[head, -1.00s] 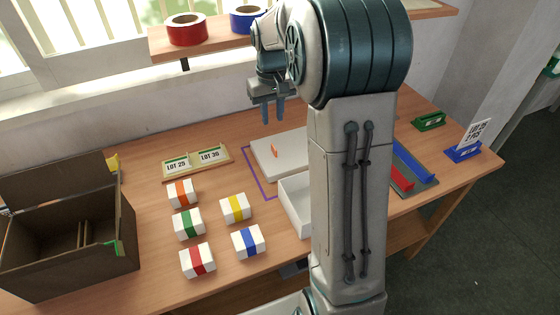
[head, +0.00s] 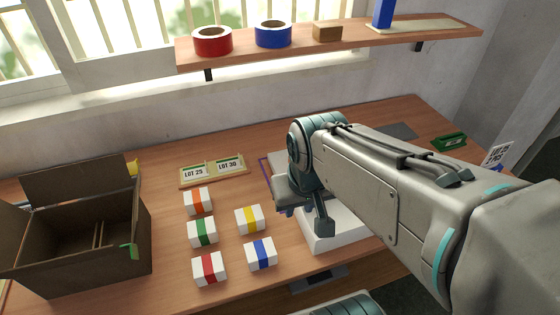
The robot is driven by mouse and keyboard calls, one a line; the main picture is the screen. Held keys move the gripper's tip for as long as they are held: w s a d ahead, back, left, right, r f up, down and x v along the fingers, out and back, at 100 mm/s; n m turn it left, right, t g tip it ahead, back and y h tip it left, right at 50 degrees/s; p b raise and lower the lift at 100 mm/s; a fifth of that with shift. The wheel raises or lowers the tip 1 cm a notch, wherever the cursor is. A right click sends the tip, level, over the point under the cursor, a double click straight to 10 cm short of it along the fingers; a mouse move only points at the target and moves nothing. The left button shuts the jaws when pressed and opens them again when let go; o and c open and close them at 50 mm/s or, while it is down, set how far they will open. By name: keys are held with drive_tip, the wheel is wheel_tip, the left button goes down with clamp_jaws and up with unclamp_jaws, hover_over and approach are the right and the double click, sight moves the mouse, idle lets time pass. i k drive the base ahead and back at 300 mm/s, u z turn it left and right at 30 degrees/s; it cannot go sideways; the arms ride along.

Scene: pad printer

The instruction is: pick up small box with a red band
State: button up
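The small box with a red band (head: 209,268) is white and sits on the table near the front edge, at the front left of a group of small boxes.
Boxes with green (head: 202,232), orange (head: 198,201), yellow (head: 249,219) and blue (head: 260,254) bands stand close by. A brown carton (head: 75,265) is at left, a lot-label holder (head: 213,171) behind. A white tray (head: 345,235) is at right. A shelf (head: 340,42) hangs above.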

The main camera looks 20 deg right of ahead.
sight(209, 268)
drive_tip(key=u, duration=1.5)
drive_tip(key=k, duration=1.55)
drive_tip(key=z, duration=1.05)
